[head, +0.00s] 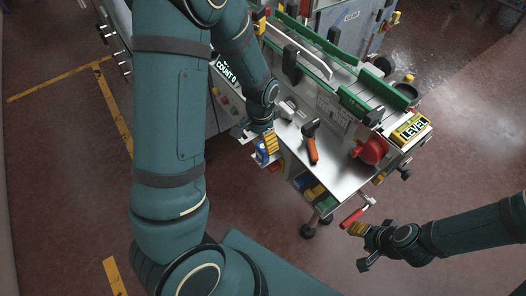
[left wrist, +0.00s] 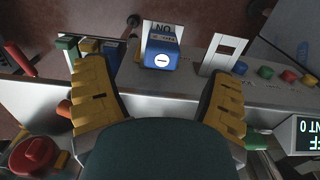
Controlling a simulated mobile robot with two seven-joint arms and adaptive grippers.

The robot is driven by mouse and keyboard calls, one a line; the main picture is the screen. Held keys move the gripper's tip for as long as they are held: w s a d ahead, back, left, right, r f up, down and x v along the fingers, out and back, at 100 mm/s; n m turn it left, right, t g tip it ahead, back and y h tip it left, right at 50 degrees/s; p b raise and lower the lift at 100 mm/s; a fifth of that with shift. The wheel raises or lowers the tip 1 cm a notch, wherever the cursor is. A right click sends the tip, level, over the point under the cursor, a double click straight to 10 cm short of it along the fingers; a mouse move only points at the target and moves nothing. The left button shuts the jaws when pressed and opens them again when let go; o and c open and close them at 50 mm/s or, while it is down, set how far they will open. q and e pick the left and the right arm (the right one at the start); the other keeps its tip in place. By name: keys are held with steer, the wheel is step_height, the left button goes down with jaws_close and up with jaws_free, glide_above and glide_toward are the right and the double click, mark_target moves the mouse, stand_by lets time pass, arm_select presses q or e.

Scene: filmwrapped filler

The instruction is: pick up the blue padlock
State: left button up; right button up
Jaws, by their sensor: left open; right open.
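The blue padlock (left wrist: 161,56) shows in the left wrist view, with a pale round face with a dark slot. It sits in front of a white plate marked "NO" (left wrist: 161,30) at the machine's edge. My left gripper (left wrist: 160,76) is open, with one yellow finger to each side of the padlock in that view; neither visibly touches it. In the head view the padlock (head: 261,157) is small and partly hidden by the left gripper (head: 266,145). My right gripper (head: 359,247) is open and empty, out over the floor at lower right.
The machine's steel top (head: 341,180) carries an orange-handled tool (head: 311,146), a red round part (head: 373,150) and a yellow "LEVEL" box (head: 411,128). A white plate with a cut-out (left wrist: 224,54) and several coloured buttons stand right of the padlock. A red-handled crank (head: 352,217) is near my right gripper.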

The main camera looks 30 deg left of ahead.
mark_target(262, 146)
arm_select(q)
steer(key=f, duration=0.5)
steer(key=w+f, duration=0.1)
steer(key=f, duration=0.2)
steer(key=c, duration=1.4)
